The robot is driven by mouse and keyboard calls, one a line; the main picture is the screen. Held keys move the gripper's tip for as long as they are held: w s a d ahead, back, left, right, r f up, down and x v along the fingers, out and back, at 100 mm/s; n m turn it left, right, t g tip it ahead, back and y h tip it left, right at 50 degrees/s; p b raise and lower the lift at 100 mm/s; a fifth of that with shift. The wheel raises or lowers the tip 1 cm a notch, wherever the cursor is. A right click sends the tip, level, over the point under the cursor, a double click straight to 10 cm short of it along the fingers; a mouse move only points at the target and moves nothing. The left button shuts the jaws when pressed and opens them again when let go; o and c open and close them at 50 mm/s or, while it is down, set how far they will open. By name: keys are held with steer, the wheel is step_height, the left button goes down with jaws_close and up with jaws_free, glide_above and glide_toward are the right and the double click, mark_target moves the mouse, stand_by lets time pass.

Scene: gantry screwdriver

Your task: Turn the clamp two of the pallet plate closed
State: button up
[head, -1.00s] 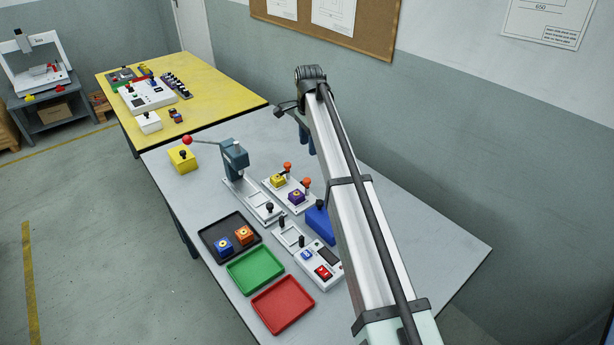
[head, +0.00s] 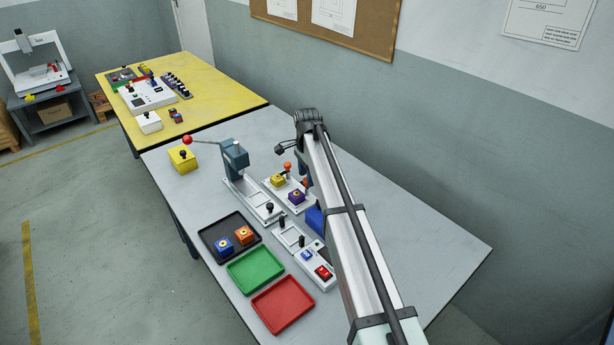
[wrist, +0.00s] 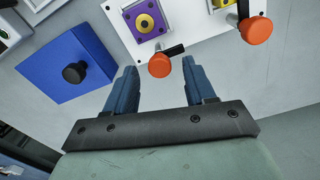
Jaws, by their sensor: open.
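The pallet plate (wrist: 195,35) is white and carries a purple block (wrist: 145,22) and a yellow block (wrist: 223,3). Beside each block stands a clamp with an orange knob; I cannot tell from labels which is clamp two. The clamp knob by the purple block (wrist: 160,65) lies between the lines of my two blue fingers, close to their tips, with a short black arm pointing right. The other clamp knob (wrist: 257,30) is to the right, outside the fingers. My gripper (wrist: 159,66) is open and empty. In the head view, my arm partly hides the purple block's clamp.
A blue box with a black knob (wrist: 82,68) stands left of my fingers. In the head view, a lever press (head: 235,160), a switch box (head: 316,273), a black tray (head: 212,243), a green tray (head: 247,283) and a red tray (head: 283,320) share the grey table.

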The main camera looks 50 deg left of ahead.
steer(key=shift+f, duration=0.45)
steer(key=shift+c, duration=0.4)
jaws_close()
